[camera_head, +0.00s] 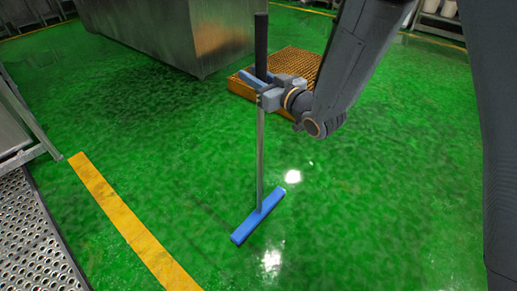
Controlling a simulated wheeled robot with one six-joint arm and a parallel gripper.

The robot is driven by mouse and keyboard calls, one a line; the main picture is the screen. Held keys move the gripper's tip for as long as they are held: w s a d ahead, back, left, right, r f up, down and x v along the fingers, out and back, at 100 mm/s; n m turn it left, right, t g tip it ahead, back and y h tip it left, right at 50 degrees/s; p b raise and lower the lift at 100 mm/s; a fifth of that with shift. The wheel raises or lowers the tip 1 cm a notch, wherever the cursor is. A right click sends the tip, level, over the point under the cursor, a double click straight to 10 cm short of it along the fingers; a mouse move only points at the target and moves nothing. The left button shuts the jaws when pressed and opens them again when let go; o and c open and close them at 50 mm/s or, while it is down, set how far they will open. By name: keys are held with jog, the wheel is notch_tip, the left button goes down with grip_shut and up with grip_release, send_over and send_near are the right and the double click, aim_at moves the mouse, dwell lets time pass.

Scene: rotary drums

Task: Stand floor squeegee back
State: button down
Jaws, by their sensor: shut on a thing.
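The floor squeegee has a black grip (261,38), a thin grey pole (260,155) and a blue head (258,217). It stands close to upright, head down. The head is at the green floor; I cannot tell whether it touches. My gripper (264,88) is shut on the pole just below the black grip, coming from the right. The jaws hide a short stretch of the pole.
An orange grated block (290,65) lies on the floor behind the gripper. A large steel cabinet (170,35) stands at the back. A perforated metal step (25,225) and rails are at left. A yellow line (125,215) crosses the floor. Open floor lies around the squeegee head.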

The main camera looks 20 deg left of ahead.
notch_tip(320, 180, down, 10)
jog(key=shift+r+b, duration=0.2)
jog(key=shift+b, duration=0.2)
jog(key=shift+f, duration=0.1)
jog(key=c, duration=1.5)
grip_release()
jog(key=shift+f, duration=0.1)
jog(key=shift+o, duration=0.2)
